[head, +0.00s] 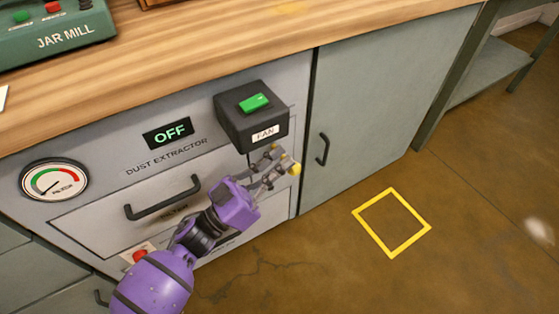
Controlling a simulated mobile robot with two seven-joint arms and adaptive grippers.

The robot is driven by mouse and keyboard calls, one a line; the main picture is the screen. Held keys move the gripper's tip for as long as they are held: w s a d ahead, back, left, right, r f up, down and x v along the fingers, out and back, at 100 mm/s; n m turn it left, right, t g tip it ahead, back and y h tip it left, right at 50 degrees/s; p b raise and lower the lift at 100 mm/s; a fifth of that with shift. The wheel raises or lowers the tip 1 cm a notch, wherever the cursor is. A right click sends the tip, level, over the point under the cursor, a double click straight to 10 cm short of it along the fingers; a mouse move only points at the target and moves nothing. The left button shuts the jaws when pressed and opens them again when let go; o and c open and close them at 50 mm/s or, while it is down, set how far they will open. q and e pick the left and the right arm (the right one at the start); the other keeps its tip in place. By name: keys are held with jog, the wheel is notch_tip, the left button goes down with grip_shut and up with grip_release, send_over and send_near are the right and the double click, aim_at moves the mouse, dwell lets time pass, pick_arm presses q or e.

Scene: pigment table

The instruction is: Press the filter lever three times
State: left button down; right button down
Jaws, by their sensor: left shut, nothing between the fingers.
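The dust extractor (110,190) is a grey front under the wooden worktop, and its display (167,133) reads OFF. A small red knob (139,256) on a pale plate sits low on it, partly behind my left arm; I cannot tell whether it belongs to the filter lever. No lever shows clearly; the label under the drawer handle (162,208) is partly hidden. My left gripper (284,160) is shut and empty, its yellow tips just below the fan switch box (240,128). I cannot tell whether they touch it. My right gripper is out of view.
The black fan box carries a green rocker (254,103). A round gauge (54,180) is at the left. A grey cupboard door with a handle (323,148) is to the right. A yellow square (392,223) marks open floor. The jar mill (60,34) stands on the worktop.

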pick_arm(q)
jog(key=shift+f, duration=0.25)
notch_tip(320, 180, down, 7)
jog(key=m+g+h+b, duration=0.2)
jog(key=m+g+b, duration=0.2)
jog(key=m, duration=0.8)
jog(key=shift+s+d+g+h, duration=0.3)
jog(key=shift+s+g+h, duration=0.15)
jog(key=shift+g, duration=0.55)
